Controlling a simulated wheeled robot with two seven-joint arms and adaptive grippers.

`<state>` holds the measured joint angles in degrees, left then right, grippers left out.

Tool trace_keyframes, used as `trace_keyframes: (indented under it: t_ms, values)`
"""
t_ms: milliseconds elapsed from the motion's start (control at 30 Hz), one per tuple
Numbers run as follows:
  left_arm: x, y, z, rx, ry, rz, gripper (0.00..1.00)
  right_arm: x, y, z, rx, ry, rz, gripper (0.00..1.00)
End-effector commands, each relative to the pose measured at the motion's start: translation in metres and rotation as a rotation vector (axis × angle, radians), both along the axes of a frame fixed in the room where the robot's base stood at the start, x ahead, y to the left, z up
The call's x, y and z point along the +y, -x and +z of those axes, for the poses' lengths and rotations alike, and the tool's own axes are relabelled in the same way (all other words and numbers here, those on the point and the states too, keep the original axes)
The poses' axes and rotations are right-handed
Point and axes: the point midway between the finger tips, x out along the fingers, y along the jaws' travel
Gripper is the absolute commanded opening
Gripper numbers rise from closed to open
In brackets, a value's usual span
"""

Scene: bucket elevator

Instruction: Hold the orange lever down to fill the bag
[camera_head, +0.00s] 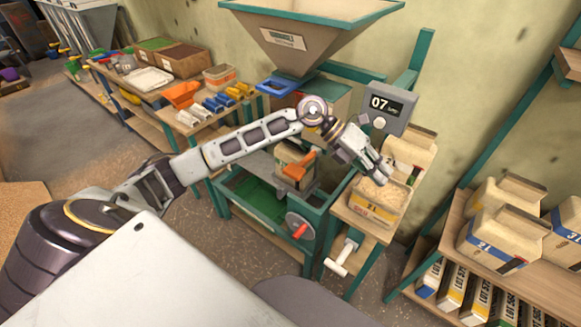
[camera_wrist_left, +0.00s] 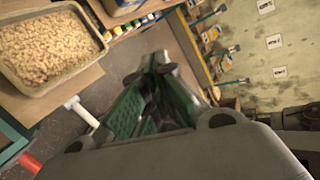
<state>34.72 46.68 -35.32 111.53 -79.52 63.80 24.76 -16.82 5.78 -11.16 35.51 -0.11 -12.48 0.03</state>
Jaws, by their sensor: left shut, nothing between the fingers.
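The orange lever (camera_head: 300,165) sticks out from the front of the machine under the hopper, behind and to the left of my gripper. My left gripper (camera_head: 386,178) is shut and empty, just above the open bag, apart from the lever. The bag (camera_head: 374,212) is tan with a yellow label band and stands on a small wooden stand, with pale grain (camera_head: 382,193) visible inside. In the left wrist view the grain-filled bag (camera_wrist_left: 47,72) lies at the upper left, and my closed fingers (camera_wrist_left: 157,65) point up at the centre. My right gripper is out of view.
A grey display (camera_head: 388,105) reading 07 stands behind the bag. A crank with a red handle (camera_head: 300,231) and a white handle (camera_head: 341,257) stick out below. Filled bags (camera_head: 505,225) sit on the right shelf. A cluttered bench (camera_head: 150,90) is at the left.

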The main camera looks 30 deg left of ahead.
Motion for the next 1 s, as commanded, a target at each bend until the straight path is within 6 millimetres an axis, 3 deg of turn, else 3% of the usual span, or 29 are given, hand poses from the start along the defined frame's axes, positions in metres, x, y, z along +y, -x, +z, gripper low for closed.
trace_keyframes:
  t_ms: [500, 1000]
  values:
    - [0.115, -0.015, -0.03, 0.036, -0.51, 0.002, 0.0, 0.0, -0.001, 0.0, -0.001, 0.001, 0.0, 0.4]
    - [0.245, -0.018, -0.012, 0.147, -0.948, 0.12, 0.0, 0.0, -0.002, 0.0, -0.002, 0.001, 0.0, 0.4]
